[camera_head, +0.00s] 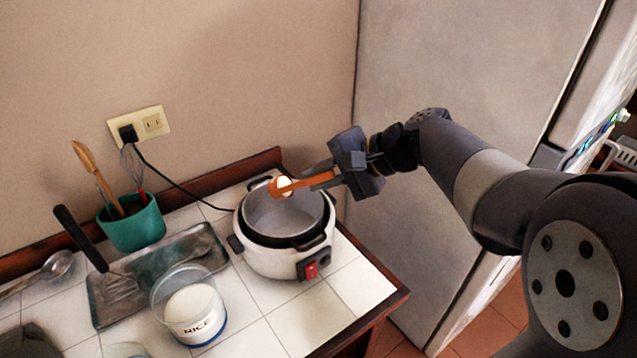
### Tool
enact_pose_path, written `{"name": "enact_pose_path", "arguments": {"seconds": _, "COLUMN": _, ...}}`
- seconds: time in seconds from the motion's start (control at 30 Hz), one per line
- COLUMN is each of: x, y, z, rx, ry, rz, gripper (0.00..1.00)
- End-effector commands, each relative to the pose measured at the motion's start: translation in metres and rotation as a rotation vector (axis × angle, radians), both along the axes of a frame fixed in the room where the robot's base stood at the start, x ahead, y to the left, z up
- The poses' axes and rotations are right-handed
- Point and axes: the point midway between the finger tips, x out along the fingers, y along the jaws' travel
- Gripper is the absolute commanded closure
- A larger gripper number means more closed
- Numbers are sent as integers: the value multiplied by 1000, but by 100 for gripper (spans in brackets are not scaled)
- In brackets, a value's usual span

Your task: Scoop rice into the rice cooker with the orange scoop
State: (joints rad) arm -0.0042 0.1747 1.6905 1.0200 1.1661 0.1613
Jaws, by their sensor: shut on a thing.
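My gripper (345,177) is shut on the handle of the orange scoop (318,180). The scoop points left, with its bowl above the back part of the open rice cooker. White rice (284,184) shows in the scoop's bowl. The white rice cooker (267,261) stands near the counter's right corner with its lid off. The part of its grey inner pot (262,212) that shows looks empty. The clear container marked RICE (193,328) stands in front and to the left of the cooker, with white rice in it.
A metal tray (205,243) with a slotted spatula (82,240) lies left of the cooker. A teal utensil pot (130,232) stands behind it. A black cord (180,187) runs from the wall outlet (152,124) towards the cooker. The refrigerator (440,80) stands right of the counter.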

Motion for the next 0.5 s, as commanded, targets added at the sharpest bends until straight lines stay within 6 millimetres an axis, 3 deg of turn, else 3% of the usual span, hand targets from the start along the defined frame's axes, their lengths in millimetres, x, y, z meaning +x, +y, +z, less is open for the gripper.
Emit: {"name": "enact_pose_path", "arguments": {"seconds": 0.5, "x": -6, "y": -6, "z": -20, "rx": 127, "ry": -60, "rz": -29, "gripper": 100}}
